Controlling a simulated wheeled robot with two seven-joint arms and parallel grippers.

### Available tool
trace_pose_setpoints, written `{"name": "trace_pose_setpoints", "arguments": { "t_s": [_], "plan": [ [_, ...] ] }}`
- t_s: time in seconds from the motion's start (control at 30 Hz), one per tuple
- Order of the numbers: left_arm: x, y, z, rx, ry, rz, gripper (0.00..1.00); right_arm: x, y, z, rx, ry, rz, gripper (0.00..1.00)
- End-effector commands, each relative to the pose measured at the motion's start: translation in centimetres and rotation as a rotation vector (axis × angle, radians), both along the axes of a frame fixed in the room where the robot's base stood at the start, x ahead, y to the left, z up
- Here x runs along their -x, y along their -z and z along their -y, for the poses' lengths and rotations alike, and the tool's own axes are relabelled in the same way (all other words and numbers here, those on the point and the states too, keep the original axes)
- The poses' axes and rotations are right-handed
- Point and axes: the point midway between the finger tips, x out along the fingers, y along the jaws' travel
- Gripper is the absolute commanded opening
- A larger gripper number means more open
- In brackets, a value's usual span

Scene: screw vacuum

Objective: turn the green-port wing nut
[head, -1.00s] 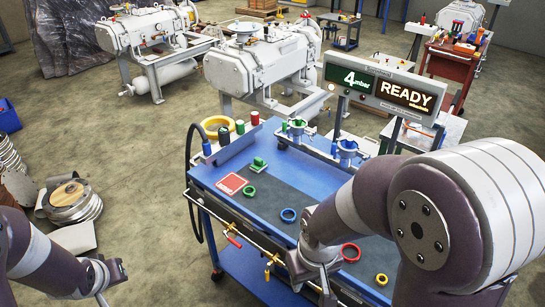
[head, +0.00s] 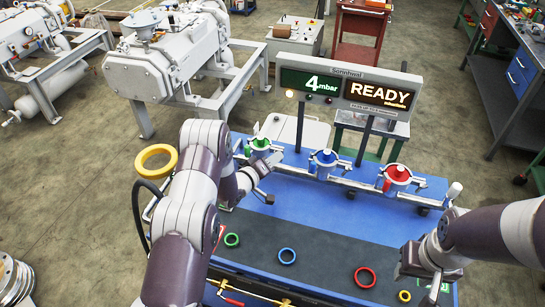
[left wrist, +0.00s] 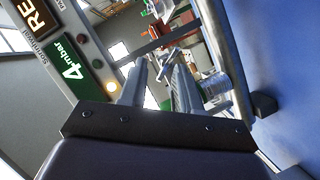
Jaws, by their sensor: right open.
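The green port (head: 260,143), a clamped fitting with a green top, stands at the back left of the blue bench (head: 305,200). My left gripper (head: 268,163) is just in front and right of it, close to its clamp. In the left wrist view, the two fingers (left wrist: 162,80) are apart, with a gap between them. A small pale metal piece (left wrist: 168,60), perhaps the wing nut, shows near the fingertips; I cannot tell whether they touch it. In the head view the wing nut is too small to make out. My right gripper (head: 438,285) is open, low over the bench's front right.
The blue port (head: 325,159) and red port (head: 397,174) stand along the bench's back edge, right of the green one. The display (head: 347,92) reads 4 mbar and READY.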

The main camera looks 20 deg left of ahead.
Motion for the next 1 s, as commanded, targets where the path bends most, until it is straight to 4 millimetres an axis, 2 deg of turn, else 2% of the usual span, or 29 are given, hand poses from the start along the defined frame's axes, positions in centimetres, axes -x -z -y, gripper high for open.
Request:
{"name": "trace_pose_setpoints", "arguments": {
  "t_s": [0.13,0.37,0.4,0.47,1.0],
  "plan": [
    [-0.68,0.24,0.20,0.001,-0.002,-0.002,0.32,-0.02,-0.12,0.00,0.000,0.000,0.000,0.43],
    [-0.73,0.28,0.15,0.000,-0.005,-0.002,0.32,-0.05,-0.10,0.00,0.000,0.000,0.000,0.43],
    [-0.72,0.28,0.14,0.000,-0.004,-0.002,0.19,-0.04,-0.10,0.00,0.000,0.000,0.000,0.43],
    [-0.71,0.28,0.14,0.000,-0.004,-0.002,0.00,-0.04,-0.11,0.00,0.000,0.000,0.000,0.43],
    [-0.69,0.28,0.29,-0.059,-0.002,0.001,0.00,-0.05,0.27,0.00,0.000,0.000,0.000,0.43]
  ]
}}
